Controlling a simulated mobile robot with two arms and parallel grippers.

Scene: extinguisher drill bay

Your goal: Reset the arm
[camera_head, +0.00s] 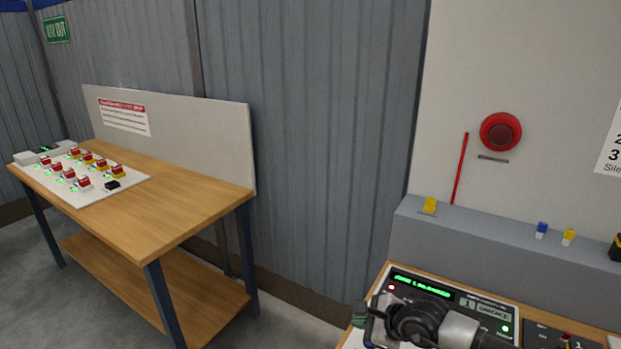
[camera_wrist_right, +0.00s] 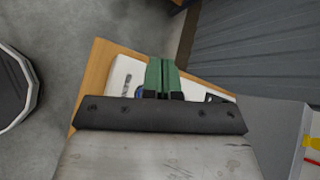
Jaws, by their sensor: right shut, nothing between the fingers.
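My right gripper (camera_head: 359,321) is at the bottom of the head view, above the near left edge of a wooden bench. In the right wrist view its green fingers (camera_wrist_right: 162,75) are together with nothing between them. Below them lies a white plate (camera_wrist_right: 122,72) on the wooden bench top (camera_wrist_right: 98,66); the gripper hides much of the plate. Behind the right arm in the head view is a black panel (camera_head: 455,297) with a green lit display and a red light. My left gripper is in neither view.
A second wooden table (camera_head: 190,195) at the left carries a white board (camera_head: 128,173) with several red and yellow switches. A grey ledge (camera_head: 490,235) against the wall holds small yellow and blue pieces. A red round device (camera_head: 501,132) hangs above. Open floor lies between the tables.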

